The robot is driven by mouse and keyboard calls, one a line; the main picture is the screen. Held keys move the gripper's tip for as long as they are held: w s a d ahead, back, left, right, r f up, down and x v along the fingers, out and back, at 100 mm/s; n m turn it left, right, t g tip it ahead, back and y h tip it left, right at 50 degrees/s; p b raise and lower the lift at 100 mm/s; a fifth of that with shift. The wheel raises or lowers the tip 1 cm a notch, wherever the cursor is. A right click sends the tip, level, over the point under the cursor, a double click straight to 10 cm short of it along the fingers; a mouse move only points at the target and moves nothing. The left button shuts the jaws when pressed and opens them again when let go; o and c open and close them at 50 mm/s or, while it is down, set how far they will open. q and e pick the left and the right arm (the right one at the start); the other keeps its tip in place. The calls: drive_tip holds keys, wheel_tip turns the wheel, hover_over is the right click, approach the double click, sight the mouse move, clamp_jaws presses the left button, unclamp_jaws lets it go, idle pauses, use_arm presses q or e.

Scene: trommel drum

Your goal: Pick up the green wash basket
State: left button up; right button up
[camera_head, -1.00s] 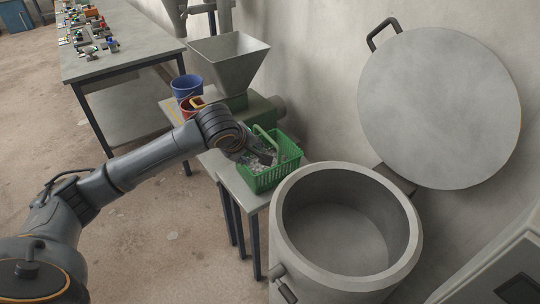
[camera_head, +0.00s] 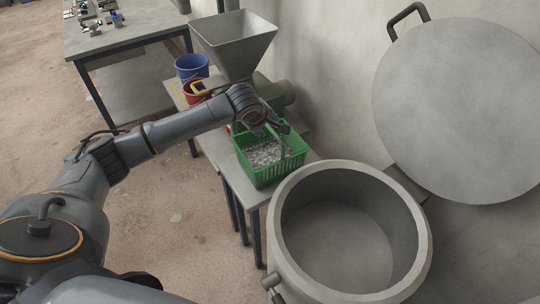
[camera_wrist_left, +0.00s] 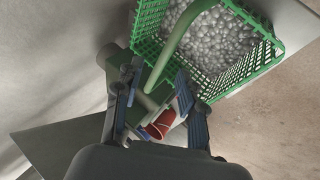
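The green wash basket (camera_head: 262,178) is full of small grey pieces and stands upright on a narrow grey table. It also shows in the left wrist view (camera_wrist_left: 262,62), with its arched green handle (camera_wrist_left: 181,36) raised. My left gripper (camera_head: 279,128) is at the top of the handle, above the basket's far side. In the left wrist view the fingers of my left gripper (camera_wrist_left: 158,88) are apart, with the handle running between them. I cannot tell whether either finger touches it. My right gripper is not in view.
A large grey drum (camera_head: 420,235) stands close to the basket's right, its round lid (camera_head: 460,105) against the wall. Behind the basket are a hopper machine (camera_head: 235,45), a blue bucket (camera_head: 191,67) and a red bucket (camera_head: 193,95). Open floor lies left.

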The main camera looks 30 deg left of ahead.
sight(270, 127)
use_arm(q)
drive_tip(key=shift+x, duration=0.85)
drive_tip(key=shift+a+p+x, duration=0.2)
drive_tip(key=shift+p+x, duration=0.15)
drive_tip(key=shift+x, duration=0.85)
drive_tip(key=shift+w+f, duration=0.3)
drive_tip(key=shift+f, duration=0.05)
drive_tip(key=shift+s, duration=0.1)
clamp_jaws()
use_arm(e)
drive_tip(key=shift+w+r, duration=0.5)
use_arm(q)
drive_tip(key=shift+r, duration=0.1)
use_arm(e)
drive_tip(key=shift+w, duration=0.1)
